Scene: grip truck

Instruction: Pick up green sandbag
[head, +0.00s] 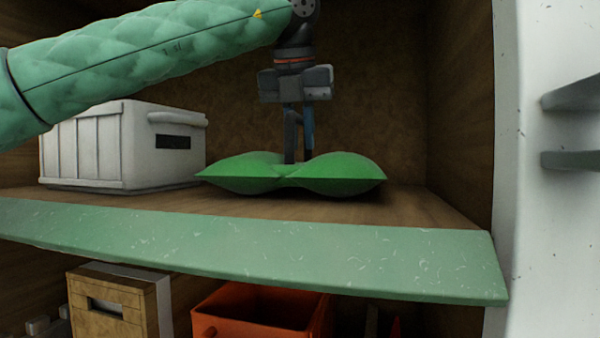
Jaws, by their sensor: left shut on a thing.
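The green sandbag (340,174) has two plump lobes with a narrow middle. It sits on the wooden shelf, or very close above it; a dark shadow shows under its right part. My left gripper (299,158) comes down from above with its fingers at the narrow middle of the sandbag. It is shut on the sandbag there, and the fingertips are partly hidden by the fabric. My left arm, in a green padded sleeve, crosses the upper left of the view. My right gripper is not in view.
A white crate (85,150) stands on the shelf left of the sandbag. A green shelf lip (250,248) runs along the front. Below are a wooden box (105,310) and an orange bin (255,310). A wall closes the right side; bare shelf lies right of the sandbag.

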